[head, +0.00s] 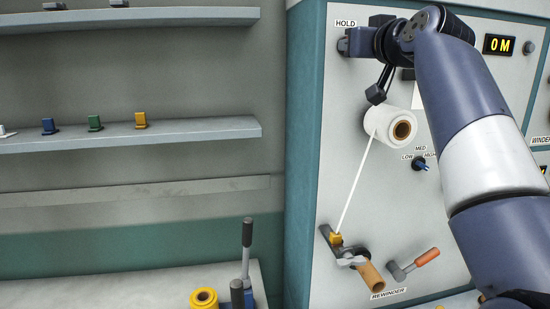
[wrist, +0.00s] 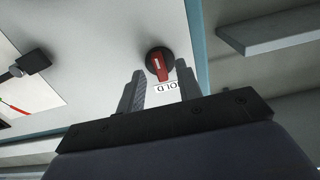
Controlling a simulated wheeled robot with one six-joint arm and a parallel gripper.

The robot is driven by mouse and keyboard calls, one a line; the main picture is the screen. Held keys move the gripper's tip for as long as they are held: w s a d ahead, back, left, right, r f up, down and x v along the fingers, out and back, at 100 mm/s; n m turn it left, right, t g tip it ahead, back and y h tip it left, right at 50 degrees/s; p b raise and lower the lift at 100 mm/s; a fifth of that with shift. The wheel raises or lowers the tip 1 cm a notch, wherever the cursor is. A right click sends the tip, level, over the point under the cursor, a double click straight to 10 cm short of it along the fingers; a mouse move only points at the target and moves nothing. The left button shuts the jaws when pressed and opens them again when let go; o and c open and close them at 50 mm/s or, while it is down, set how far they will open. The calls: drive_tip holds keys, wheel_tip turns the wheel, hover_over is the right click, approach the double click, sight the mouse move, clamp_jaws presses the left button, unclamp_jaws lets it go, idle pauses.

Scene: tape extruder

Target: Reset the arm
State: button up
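My arm (head: 486,160) reaches up across the right side of the light machine panel. My gripper (head: 352,42) is at the panel's upper left, by the HOLD label (head: 345,22). In the wrist view, my gripper (wrist: 158,84) has its two dark fingers apart with nothing held between them. A black knob with a red handle (wrist: 161,64) is on the panel just beyond the fingertips, beside the upside-down HOLD label. I cannot tell whether a finger touches it. The knob cannot be made out in the head view.
A white tape roll (head: 388,130) sits below my wrist, its strip running down to the rewinder (head: 350,250). A selector knob (head: 420,164) and an orange-handled lever (head: 414,264) are nearby. Shelves (head: 130,134) with colored pieces stand left; a yellow roll (head: 203,298) is below.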

drive_tip(key=s+d+b, duration=0.2)
drive_tip(key=s+b, duration=0.1)
drive_tip(key=s, duration=0.6)
drive_tip(key=w+a+m+p, duration=0.2)
drive_tip(key=w+m+p, duration=0.7)
drive_tip(key=m+p, duration=0.7)
drive_tip(key=shift+w+m, duration=0.2)
drive_tip(key=shift+m, duration=0.8)
